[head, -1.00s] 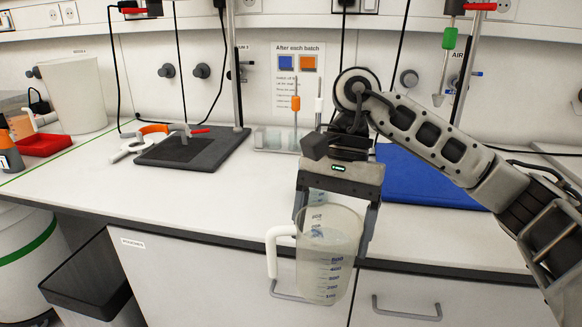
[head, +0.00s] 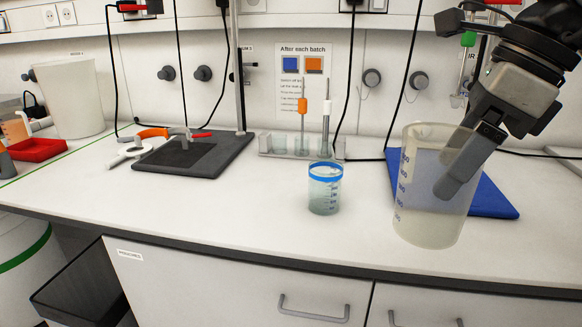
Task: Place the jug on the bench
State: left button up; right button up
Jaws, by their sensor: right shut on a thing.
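The clear plastic jug (head: 418,205) with blue volume marks is at the right of the bench (head: 240,215), in front of the blue mat. My right gripper (head: 462,172) comes down from the upper right and is shut on the jug. One finger shows against the jug's right side; the other is hidden. The jug leans slightly, and its base is over the bench top near the front edge. I cannot tell whether the base touches the bench. The jug's handle does not show. My left gripper is not in view.
A small beaker with a blue band (head: 325,190) stands left of the jug. The blue mat (head: 495,198) lies behind it. A rack with upright probes (head: 288,147) and a stand on a dark base (head: 190,158) are farther back. The bench's front left is clear.

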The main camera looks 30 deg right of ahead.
aim_at(293, 176)
jog(key=i, duration=0.85)
